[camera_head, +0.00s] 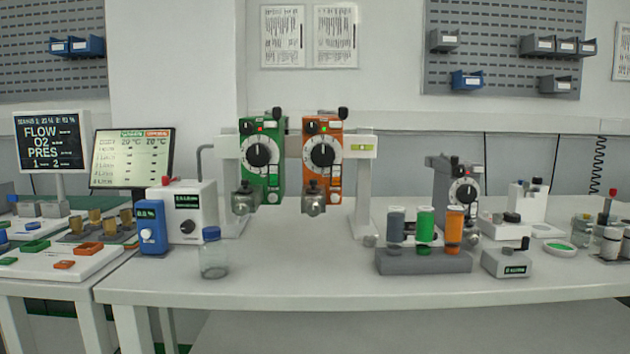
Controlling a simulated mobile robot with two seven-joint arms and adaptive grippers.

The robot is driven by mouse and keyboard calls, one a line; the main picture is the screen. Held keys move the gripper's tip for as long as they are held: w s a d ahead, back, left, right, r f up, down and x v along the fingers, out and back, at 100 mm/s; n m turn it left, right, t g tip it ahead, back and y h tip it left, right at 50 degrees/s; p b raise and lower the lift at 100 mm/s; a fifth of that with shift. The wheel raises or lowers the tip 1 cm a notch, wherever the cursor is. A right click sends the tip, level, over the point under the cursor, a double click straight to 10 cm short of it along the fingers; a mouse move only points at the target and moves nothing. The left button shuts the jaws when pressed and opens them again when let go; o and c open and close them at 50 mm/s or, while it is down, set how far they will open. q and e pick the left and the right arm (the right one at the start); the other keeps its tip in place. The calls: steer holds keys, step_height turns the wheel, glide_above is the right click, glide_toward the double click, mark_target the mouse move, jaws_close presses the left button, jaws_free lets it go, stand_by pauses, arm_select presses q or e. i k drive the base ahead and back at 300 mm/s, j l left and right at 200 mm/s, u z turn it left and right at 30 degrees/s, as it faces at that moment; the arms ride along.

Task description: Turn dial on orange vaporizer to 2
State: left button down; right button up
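The orange vaporizer (336,180) hangs upright on the white mounting frame (366,190) near the middle of the bench. Its black round dial (320,154) with a white scale faces me; the number it points to is too small to read. A black knob sits on its top right corner and a metal fitting is at its bottom. The green vaporizer (275,180), with a similar dial, hangs just left of it, a narrow gap apart. Neither of my grippers shows in the head view.
The bench top (300,270) is clear in front of the vaporizers. A glass bottle with a blue cap (214,258) stands front left. A grey block (420,263) with grey, green and orange bottles stands front right. A grey device (440,180) stands behind it. Monitors (132,160) are at left.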

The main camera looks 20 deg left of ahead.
mark_target(322, 155)
steer(key=i+l+u, duration=0.2)
steer(key=l, duration=0.15)
steer(key=i+l+u, duration=0.15)
steer(key=l, duration=0.2)
steer(key=i+l+u, duration=0.2)
steer(key=l, duration=0.2)
steer(key=k+l+u, duration=0.3)
steer(key=i+j+z, duration=0.25)
